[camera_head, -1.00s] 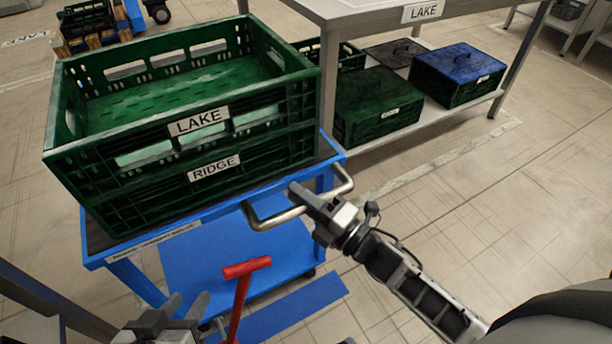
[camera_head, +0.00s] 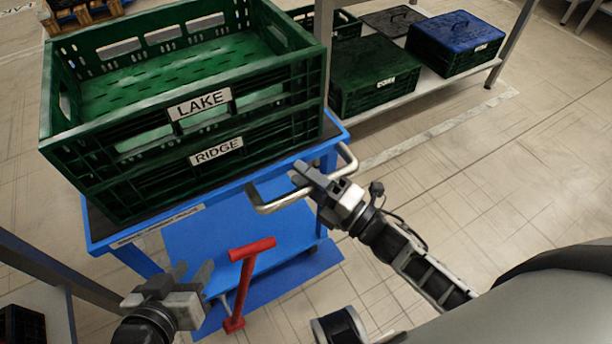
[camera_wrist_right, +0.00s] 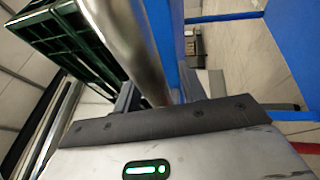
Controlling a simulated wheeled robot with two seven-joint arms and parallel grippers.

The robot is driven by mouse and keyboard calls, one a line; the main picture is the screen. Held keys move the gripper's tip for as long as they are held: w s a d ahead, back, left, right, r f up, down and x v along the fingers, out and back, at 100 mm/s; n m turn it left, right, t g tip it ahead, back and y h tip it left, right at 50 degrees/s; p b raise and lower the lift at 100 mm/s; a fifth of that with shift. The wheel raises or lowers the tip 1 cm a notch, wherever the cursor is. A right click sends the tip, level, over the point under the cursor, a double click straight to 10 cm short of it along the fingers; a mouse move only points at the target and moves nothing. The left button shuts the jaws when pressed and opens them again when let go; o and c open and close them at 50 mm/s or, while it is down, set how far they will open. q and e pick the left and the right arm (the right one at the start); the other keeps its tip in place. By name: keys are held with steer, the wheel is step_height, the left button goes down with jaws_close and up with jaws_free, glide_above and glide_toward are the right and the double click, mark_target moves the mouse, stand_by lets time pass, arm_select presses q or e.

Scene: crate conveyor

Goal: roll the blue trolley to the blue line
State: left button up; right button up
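The blue trolley (camera_head: 190,219) carries two stacked green crates, labelled LAKE (camera_head: 150,118) above and RIDGE (camera_head: 160,172) below. Its bent metal handle (camera_head: 285,199) sticks out on the near side. My right gripper (camera_head: 308,178) is shut on this handle, and the metal tube (camera_wrist_right: 128,45) runs up against the fingers in the right wrist view. The blue line (camera_head: 303,275) lies on the floor at the trolley's near side, partly hidden by the trolley's lower deck. My left gripper (camera_head: 190,272) is open and empty, left of a red T-shaped lever (camera_head: 243,275).
A grey table with a lower shelf (camera_head: 410,91) stands behind on the right, holding green crates (camera_head: 372,80) and a blue-lidded crate (camera_head: 455,45). A dark crate (camera_head: 22,325) is at bottom left. The floor (camera_head: 500,190) on the right is clear.

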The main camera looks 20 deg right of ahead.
stand_by(0.3)
steer(key=v, duration=1.6)
steer(key=shift+p, duration=0.4)
steer(key=shift+w, duration=0.1)
